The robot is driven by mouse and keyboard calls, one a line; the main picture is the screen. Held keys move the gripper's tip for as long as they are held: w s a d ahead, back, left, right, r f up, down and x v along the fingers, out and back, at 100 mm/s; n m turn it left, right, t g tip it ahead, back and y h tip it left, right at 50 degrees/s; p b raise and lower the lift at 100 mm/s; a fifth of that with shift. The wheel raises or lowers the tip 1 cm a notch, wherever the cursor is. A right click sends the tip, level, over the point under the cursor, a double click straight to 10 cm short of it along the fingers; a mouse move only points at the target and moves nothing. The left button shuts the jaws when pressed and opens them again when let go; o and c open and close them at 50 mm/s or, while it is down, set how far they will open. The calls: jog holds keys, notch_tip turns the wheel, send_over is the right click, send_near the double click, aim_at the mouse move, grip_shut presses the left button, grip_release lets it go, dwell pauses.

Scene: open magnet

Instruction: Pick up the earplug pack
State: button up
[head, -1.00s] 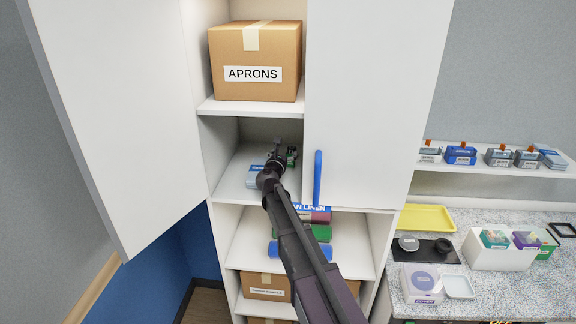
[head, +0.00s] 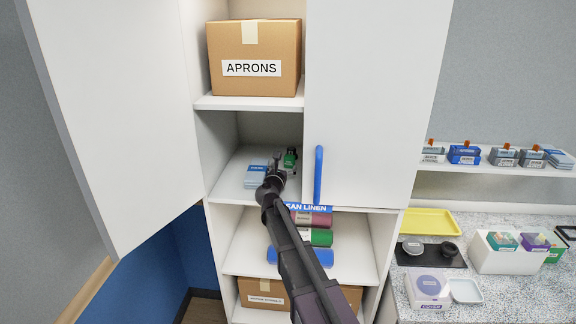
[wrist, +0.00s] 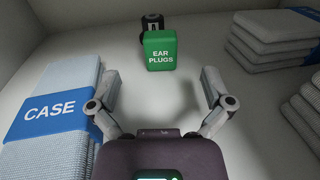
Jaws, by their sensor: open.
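The earplug pack (wrist: 160,51) is a small green box with a white EAR PLUGS label. My gripper (wrist: 157,88) is open and empty inside that compartment. Its two fingers are spread apart, with the pack ahead of them and roughly centred in the wrist view. Bare shelf shows between the fingers and the pack. In the head view my gripper (head: 277,162) is small, and its fingers are hard to make out.
A dark cylinder (wrist: 152,23) stands right behind the pack. Folded linen with a blue CASE band (wrist: 50,115) lies close to the left finger. Grey folded stacks (wrist: 275,38) lie at right. The right cabinet door (head: 375,100) is shut; the left door (head: 115,120) is open.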

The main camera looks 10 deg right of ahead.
aim_at(289, 158)
jog(key=shift+w, duration=0.1)
jog(key=x, duration=0.7)
jog(key=shift+w+d, duration=0.1)
jog(key=shift+w, duration=0.05)
dwell(0.6)
jog(key=c, duration=0.9)
